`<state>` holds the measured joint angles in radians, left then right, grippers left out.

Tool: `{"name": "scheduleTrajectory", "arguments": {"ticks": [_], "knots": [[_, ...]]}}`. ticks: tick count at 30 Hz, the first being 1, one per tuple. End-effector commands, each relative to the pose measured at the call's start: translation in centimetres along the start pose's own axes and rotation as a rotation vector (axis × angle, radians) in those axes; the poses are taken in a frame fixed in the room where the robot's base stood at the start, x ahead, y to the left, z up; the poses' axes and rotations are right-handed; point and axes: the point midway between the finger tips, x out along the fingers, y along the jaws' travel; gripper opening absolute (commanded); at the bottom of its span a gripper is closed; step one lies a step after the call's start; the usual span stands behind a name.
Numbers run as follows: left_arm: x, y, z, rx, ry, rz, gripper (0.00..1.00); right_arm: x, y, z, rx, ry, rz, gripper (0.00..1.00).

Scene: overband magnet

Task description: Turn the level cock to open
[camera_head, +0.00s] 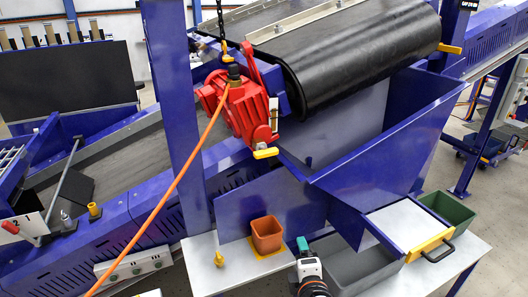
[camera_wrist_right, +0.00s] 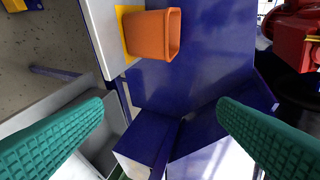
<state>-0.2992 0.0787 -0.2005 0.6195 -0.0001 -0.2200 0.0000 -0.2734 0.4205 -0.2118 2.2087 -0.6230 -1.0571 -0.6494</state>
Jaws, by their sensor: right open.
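The red gear unit (camera_head: 240,105) hangs beside the black drum. A yellow lever (camera_head: 265,153), which looks like the level cock handle, sticks out roughly level at its lower end, below a pale upright strip. The red unit (camera_wrist_right: 297,35) shows at the top right of the right wrist view, with a bit of yellow lever (camera_wrist_right: 313,38) at the picture edge. My right gripper (camera_head: 302,243) is low over the bench, below the lever and apart from it. In its wrist view its teal fingers (camera_wrist_right: 160,105) are spread and empty. My left gripper is not in view.
An orange cup (camera_head: 267,234) on a yellow pad and a small brass fitting (camera_head: 219,258) stand on the white bench (camera_head: 205,275). A grey bin (camera_head: 355,268) is right of my gripper. An orange hose (camera_head: 175,185) and blue chute walls (camera_head: 375,165) flank the red unit.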

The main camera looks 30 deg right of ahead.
Motion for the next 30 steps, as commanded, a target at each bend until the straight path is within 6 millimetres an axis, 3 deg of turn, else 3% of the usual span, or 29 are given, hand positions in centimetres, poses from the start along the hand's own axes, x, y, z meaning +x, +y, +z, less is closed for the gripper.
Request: {"name": "scheduleTrajectory", "arguments": {"ticks": [1,3,6,9,12,15,20,30], "knots": [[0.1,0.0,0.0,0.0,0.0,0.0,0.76,0.9,-3.8,-0.1,-0.176,0.007,-0.147,0.82],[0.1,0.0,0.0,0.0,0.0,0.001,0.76,1.6,-8.6,0.2,-0.451,0.04,-0.348,0.82],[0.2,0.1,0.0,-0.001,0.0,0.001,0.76,1.7,-14.2,1.1,-0.837,0.127,-0.597,0.82],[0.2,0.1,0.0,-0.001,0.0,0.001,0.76,1.4,-17.6,2.1,-1.133,0.221,-0.763,0.82],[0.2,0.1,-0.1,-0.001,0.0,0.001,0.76,1.3,-19.1,2.8,-1.305,0.286,-0.85,0.82],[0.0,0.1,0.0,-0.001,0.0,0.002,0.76,1.4,-19.8,3.1,-1.369,0.312,-0.878,0.82],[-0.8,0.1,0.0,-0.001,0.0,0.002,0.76,2.6,-21.5,3.6,-1.37,0.316,-0.88,0.82],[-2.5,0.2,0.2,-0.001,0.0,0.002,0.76,7.0,-26.1,5.5,-1.365,0.314,-0.876,0.82]]}}
